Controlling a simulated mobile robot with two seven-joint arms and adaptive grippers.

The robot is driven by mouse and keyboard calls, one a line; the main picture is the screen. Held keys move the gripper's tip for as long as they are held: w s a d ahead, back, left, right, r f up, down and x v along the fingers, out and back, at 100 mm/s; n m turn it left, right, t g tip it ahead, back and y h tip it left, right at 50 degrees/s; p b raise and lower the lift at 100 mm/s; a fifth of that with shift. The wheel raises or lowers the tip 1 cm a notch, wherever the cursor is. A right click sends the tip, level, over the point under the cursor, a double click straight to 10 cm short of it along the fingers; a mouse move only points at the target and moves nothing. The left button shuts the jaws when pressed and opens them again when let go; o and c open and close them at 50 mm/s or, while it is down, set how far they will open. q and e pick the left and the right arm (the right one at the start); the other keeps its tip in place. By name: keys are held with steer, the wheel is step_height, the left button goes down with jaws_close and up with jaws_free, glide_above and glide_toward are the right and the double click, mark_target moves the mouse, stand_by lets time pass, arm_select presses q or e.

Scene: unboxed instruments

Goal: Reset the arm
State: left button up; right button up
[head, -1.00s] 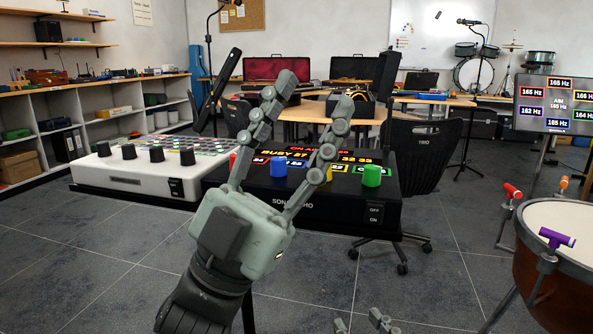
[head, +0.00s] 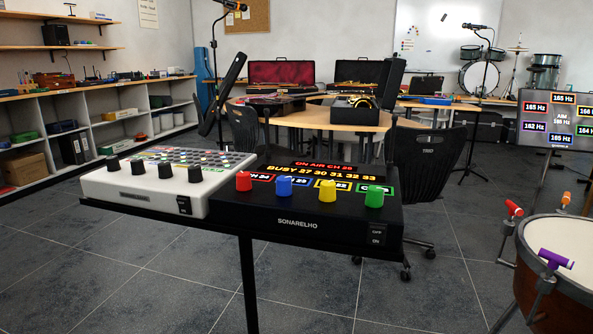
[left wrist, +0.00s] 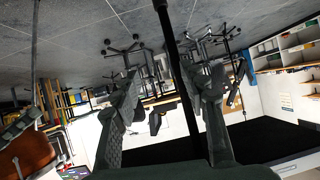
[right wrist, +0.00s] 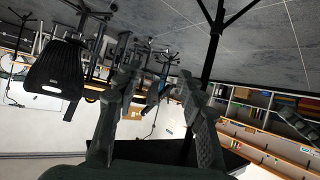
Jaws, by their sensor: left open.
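Neither of my grippers shows in the head view now. In the left wrist view my left gripper (left wrist: 165,100) is open, with nothing between its fingers. In the right wrist view my right gripper (right wrist: 165,92) has its two fingers apart and empty. In the head view a black console (head: 300,224) marked SONARELHO stands on a dark stand. It has a red knob (head: 243,181), a blue knob (head: 284,186), a yellow knob (head: 327,191) and a green knob (head: 374,196). Its display (head: 320,176) lists busy channels. A power switch (head: 377,235) is at its front right.
A white mixer (head: 130,194) with black knobs stands left of the console. A drum (head: 560,270) with coloured handles is at the right. A black chair (head: 425,165) and tables with open cases are behind. Grey floor (head: 150,290) is clear in front.

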arm_select(q)
steer(key=s+a+f+n+g+y+p, duration=0.1)
steer(key=s+a+f+g+y+p, duration=0.2)
steer(key=s+a+f+g+p, duration=0.2)
steer(key=s+a+f+g, duration=0.3)
steer(key=s+a+f, duration=0.4)
steer(key=f, duration=0.2)
steer(key=shift+g+y, duration=0.3)
steer(key=shift+g, duration=0.1)
arm_select(e)
steer(key=s+d+f+m+g+h, duration=0.1)
steer(key=s+d+f+g+h, duration=0.2)
steer(key=s+d+f+g, duration=0.5)
steer(key=s+d+f, duration=0.4)
steer(key=f, duration=0.2)
steer(key=shift+g+h, duration=0.3)
steer(key=shift+g, duration=0.1)
steer(key=shift+s, duration=0.1)
